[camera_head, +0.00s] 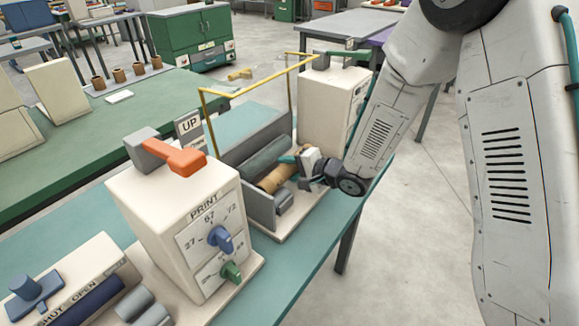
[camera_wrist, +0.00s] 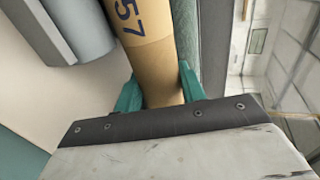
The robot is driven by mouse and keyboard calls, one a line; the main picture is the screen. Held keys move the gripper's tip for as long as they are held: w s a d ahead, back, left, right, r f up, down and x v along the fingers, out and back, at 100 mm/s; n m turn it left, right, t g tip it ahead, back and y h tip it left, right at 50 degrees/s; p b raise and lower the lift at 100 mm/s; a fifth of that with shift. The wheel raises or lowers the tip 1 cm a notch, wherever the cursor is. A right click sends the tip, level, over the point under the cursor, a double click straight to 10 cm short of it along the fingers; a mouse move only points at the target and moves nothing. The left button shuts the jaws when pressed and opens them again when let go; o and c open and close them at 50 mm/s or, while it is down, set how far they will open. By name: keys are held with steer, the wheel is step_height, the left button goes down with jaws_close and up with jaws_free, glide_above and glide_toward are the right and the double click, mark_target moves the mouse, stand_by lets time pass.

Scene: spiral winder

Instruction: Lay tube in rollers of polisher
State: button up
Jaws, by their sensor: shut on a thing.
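The tan cardboard tube (camera_head: 271,182) is inside the polisher (camera_head: 248,203), a bin-like machine with grey walls and a raised yellow bar. My gripper (camera_head: 287,168) is at the polisher, its teal fingers on either side of the tube. In the wrist view the fingers (camera_wrist: 160,92) are closed around the tube (camera_wrist: 143,50), which bears a blue "57". A dark green roller (camera_wrist: 187,30) runs close along its right side, and a grey cylinder (camera_wrist: 82,30) lies to its left, apart. I cannot tell whether the tube touches the rollers.
A cream box (camera_head: 170,220) marked PRINT with an orange lever stands in front left of the polisher. Another cream box (camera_head: 327,108) stands behind it. A yellow bar (camera_head: 255,80) arches above the polisher. A SHUT/OPEN unit (camera_head: 70,280) is at lower left.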

mark_target(294, 169)
steer(key=o, duration=1.1)
steer(key=shift+c, duration=0.2)
steer(key=v, duration=0.7)
steer(key=shift+s+d+r, duration=0.15)
steer(key=shift+s+d, duration=0.1)
steer(key=shift+d, duration=0.05)
step_height(294, 169, up, 7)
